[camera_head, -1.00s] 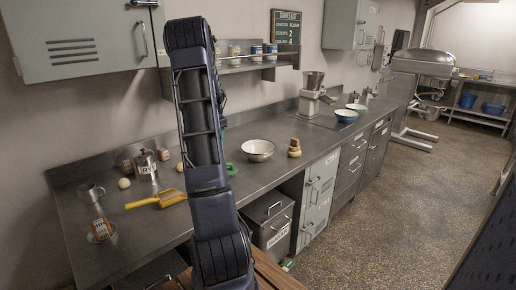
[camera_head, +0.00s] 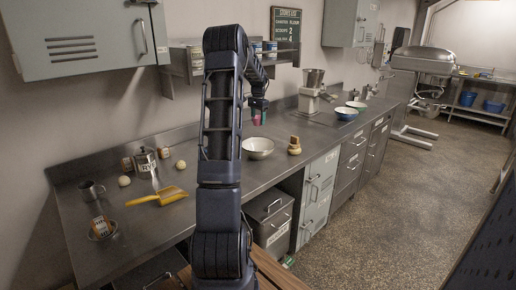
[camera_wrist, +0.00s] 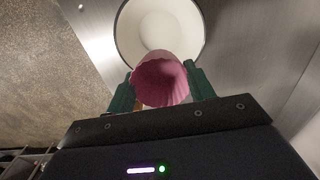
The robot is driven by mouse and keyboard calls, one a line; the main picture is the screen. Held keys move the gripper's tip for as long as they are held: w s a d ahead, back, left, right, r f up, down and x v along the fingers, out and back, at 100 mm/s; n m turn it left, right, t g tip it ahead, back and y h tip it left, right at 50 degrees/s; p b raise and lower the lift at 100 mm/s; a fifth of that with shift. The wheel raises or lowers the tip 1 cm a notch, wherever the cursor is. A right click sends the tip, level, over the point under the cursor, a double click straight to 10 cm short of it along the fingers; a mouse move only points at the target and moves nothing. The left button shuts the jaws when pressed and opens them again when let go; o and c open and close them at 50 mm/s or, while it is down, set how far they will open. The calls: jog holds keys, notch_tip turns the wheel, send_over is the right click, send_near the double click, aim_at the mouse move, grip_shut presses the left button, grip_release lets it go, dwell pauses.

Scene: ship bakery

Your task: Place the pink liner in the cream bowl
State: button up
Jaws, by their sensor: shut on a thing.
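The pink liner (camera_wrist: 162,80) is a fluted cup. My gripper (camera_wrist: 161,84) is shut on it, with a green finger on each side. In the head view my gripper (camera_head: 258,112) hangs above the counter, behind the bowl in the picture, and a bit of pink shows between its fingers. The cream bowl (camera_head: 258,149) stands upright on the counter. In the wrist view the bowl (camera_wrist: 160,25) has a pale inside and a thin dark rim. The liner covers part of its near rim. The visible inside looks empty.
A stack of small tan things (camera_head: 294,146) stands right of the bowl near the counter edge. A blue bowl (camera_head: 346,114) and a grinder-like machine (camera_head: 312,92) are farther back.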

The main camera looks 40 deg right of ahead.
notch_tip(320, 180, down, 18)
jog(key=shift+r, duration=0.2)
dwell(0.4)
jog(key=shift+f, duration=0.1)
jog(key=o, duration=0.6)
